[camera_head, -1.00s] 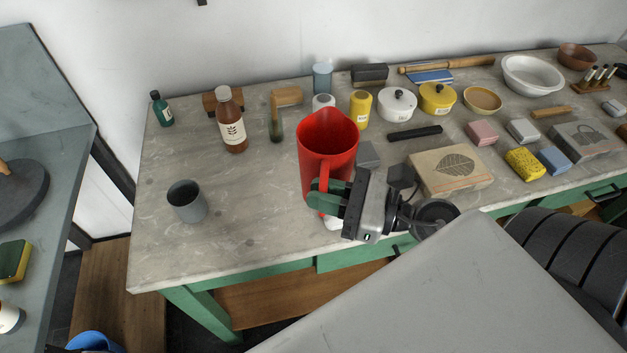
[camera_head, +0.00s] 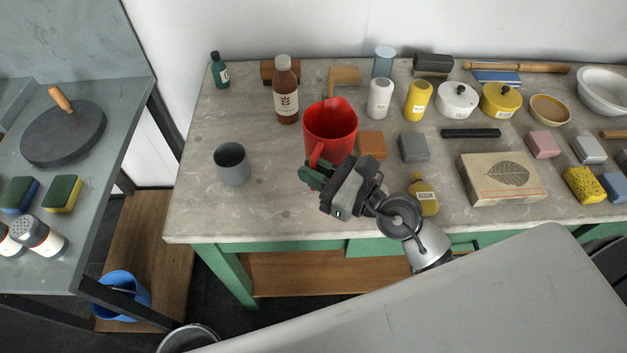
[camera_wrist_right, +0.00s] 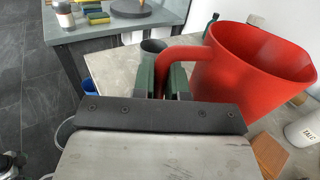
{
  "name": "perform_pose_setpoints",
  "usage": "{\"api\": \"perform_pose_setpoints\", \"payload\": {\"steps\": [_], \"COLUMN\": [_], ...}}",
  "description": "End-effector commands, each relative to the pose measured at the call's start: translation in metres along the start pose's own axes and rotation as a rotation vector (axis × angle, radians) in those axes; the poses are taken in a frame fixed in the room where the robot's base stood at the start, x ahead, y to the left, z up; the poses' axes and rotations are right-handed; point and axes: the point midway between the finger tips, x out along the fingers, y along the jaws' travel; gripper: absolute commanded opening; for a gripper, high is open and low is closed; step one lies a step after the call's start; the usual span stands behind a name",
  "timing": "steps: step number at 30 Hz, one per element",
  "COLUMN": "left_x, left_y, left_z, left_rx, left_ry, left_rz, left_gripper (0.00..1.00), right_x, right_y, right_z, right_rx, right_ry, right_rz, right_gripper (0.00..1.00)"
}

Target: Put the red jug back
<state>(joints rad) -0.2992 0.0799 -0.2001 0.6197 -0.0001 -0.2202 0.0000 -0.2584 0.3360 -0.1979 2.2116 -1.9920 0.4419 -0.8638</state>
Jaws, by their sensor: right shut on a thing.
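The red jug (camera_head: 333,127) is upright at the middle of the grey stone-topped table (camera_head: 200,208). My right gripper (camera_head: 316,176) is shut on the jug's handle, on the near side of the jug. In the right wrist view the green fingers (camera_wrist_right: 172,82) stand on both sides of the red handle (camera_wrist_right: 190,55), and the jug's body (camera_wrist_right: 258,75) fills the upper right. I cannot tell whether the jug's base touches the tabletop. My left gripper is not in view.
A grey cup (camera_head: 231,165) stands left of the jug, a brown bottle (camera_head: 287,92) behind left. An orange-brown block (camera_head: 372,145), grey block (camera_head: 413,148) and yellow bottle (camera_head: 424,194) are close on the right. The tabletop's left front is clear. Another table (camera_head: 95,205) stands left.

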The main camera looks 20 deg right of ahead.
Motion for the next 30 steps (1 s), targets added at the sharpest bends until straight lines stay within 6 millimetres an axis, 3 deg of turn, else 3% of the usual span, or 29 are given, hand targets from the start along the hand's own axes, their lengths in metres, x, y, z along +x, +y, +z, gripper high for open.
{"api": "perform_pose_setpoints", "payload": {"steps": [8,22,23,27,30], "left_x": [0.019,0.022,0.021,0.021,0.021], "left_y": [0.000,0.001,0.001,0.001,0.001], "left_z": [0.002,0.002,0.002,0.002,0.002], "left_rx": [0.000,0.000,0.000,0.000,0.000], "left_ry": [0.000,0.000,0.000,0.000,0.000], "left_rz": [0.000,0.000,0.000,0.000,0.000], "left_gripper": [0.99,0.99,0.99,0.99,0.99], "right_x": [0.000,0.000,0.000,0.000,0.000], "right_y": [0.002,0.002,0.002,0.002,0.002], "right_z": [-0.037,-0.043,-0.043,-0.043,-0.043], "right_rx": [-0.002,-0.002,0.001,0.001,0.001], "right_ry": [-0.001,-0.002,0.001,0.001,0.001], "right_rz": [0.000,0.000,0.000,0.000,0.000], "right_gripper": [0.00,0.00,0.18,0.39,0.39]}}
